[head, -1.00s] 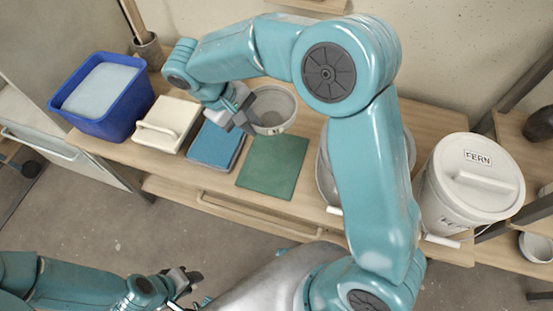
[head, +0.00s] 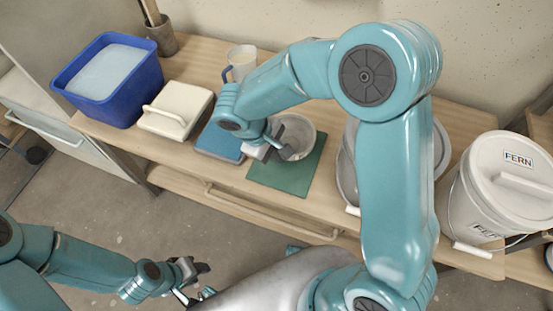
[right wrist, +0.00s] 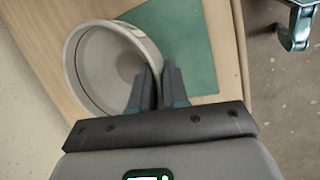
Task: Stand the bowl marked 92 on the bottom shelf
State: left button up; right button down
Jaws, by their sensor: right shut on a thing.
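A grey-white round bowl (head: 301,128) is at the back edge of the green mat (head: 290,178) on the bench. My right gripper (head: 277,150) is shut on its near rim. In the right wrist view the bowl (right wrist: 84,62) opens toward the camera, with its wall between the fingers (right wrist: 158,88). No number shows on it, and I cannot tell whether it touches the mat. My left gripper (head: 192,280) is open and empty in front of the bench. I cannot tell which surface is the bottom shelf; a shelf unit is only partly in view at the right edge.
A blue tub (head: 110,80), a lidded cream box (head: 176,110), a blue slab (head: 219,143) and a mug (head: 241,62) stand on the bench. A white bucket labelled FERN (head: 505,185) stands right. A grey vessel is partly hidden behind my right arm. Floor (head: 110,215) in front is clear.

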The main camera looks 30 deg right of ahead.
jog(key=shift+f+b, duration=0.4)
jog(key=shift+f, duration=1.85)
jog(key=c, duration=1.1)
grip_release()
jog(key=shift+w, duration=0.1)
